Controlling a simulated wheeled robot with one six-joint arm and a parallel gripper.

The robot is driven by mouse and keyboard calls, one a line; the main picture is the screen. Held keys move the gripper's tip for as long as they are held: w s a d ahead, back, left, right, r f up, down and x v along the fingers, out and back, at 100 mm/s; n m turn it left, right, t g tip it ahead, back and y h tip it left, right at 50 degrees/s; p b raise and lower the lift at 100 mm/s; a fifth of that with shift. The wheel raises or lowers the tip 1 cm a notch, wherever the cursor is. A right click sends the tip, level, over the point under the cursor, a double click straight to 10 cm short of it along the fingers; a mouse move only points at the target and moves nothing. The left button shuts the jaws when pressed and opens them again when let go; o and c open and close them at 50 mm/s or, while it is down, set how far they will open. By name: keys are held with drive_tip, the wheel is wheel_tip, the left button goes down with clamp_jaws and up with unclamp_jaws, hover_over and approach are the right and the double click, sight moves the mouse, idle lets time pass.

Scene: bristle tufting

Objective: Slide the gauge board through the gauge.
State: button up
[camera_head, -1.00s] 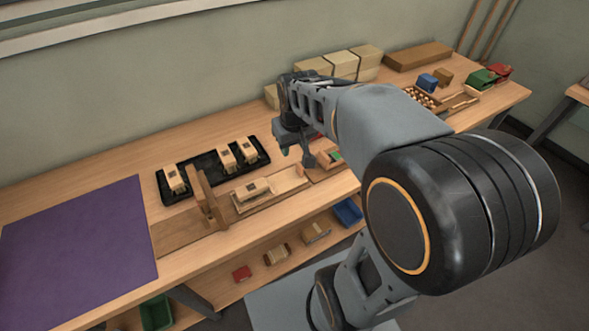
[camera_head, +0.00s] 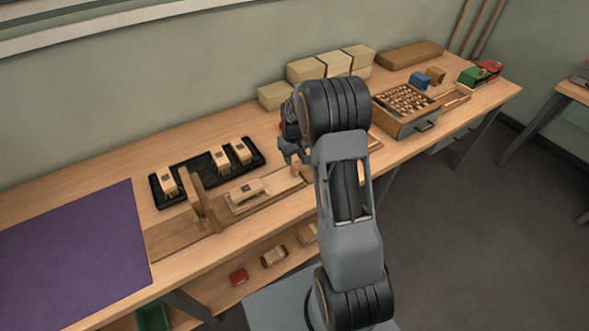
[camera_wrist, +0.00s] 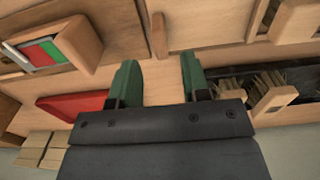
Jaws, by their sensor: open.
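The gauge is an upright wooden frame (camera_head: 202,200) standing on a plank to the left of my arm. The gauge board (camera_head: 272,193) is a flat wooden strip to its right, with a pale brush block (camera_head: 246,191) on it. A short wooden peg (camera_wrist: 158,36) stands on a light board in the wrist view. My gripper (camera_wrist: 157,70) has green fingers, spread and empty, with the peg ahead of the gap between them and apart from both. In the head view my gripper (camera_head: 290,155) is over the board's right end, partly hidden by my arm.
A black tray (camera_head: 205,183) with several brush blocks lies behind the gauge. A purple mat (camera_head: 75,245) covers the bench's left. Pale boxes (camera_head: 306,70) stand at the back. A drawer of small parts (camera_head: 405,112) is to the right. A red item (camera_wrist: 72,106) lies near my gripper.

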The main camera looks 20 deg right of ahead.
sight(294, 165)
drive_tip(key=shift+f+p, duration=0.3)
drive_tip(key=shift+f, duration=3.25)
clamp_jaws()
